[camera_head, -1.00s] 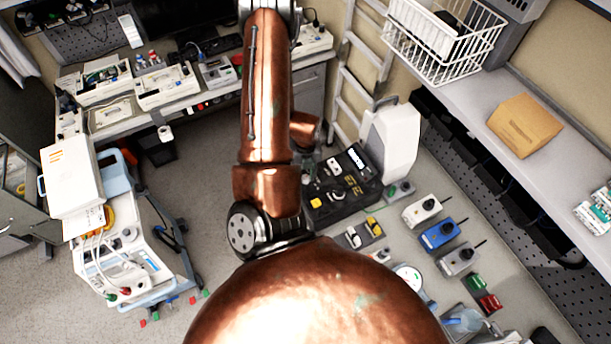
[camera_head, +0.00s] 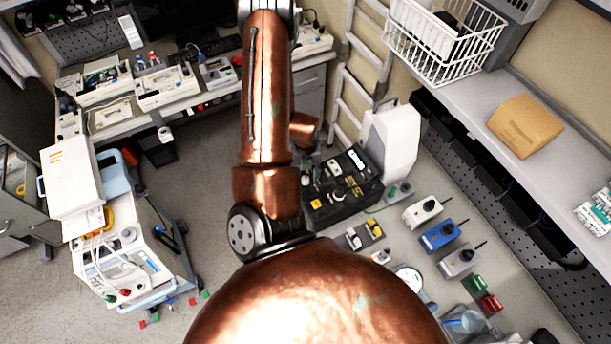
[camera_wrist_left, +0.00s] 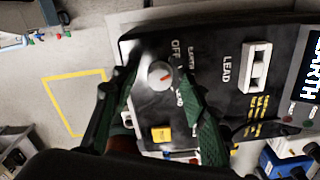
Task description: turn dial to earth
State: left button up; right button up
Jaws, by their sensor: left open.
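The dial (camera_wrist_left: 160,76) is a round pale knob with a red mark on its face, on a black panel (camera_wrist_left: 215,70). White words OFF, EARTH and LEAD are printed around it. A display (camera_wrist_left: 312,70) at the panel's right edge reads EARTH, partly cut off. My left gripper (camera_wrist_left: 161,68) is open, with its dark green fingers on either side of the dial; I cannot tell if they touch it. In the head view the black panel (camera_head: 340,207) stands on the floor, and my copper arm hides much of the gripper and the dial. My right gripper is out of view.
A white slide switch (camera_wrist_left: 256,68) and a yellow button (camera_wrist_left: 161,134) sit near the dial. A white case (camera_head: 393,140) stands behind the panel. Several small boxes, including a blue one (camera_head: 440,234), lie to the right. A wheeled cart (camera_head: 120,255) stands left, with open floor between.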

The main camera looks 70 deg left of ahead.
aim_at(306, 178)
pick_arm(q)
jog(key=shift+w+r, duration=0.15)
jog(key=shift+r, duration=0.75)
notch_tip(306, 178, up, 10)
jog(key=shift+s, duration=0.25)
dwell(0.6)
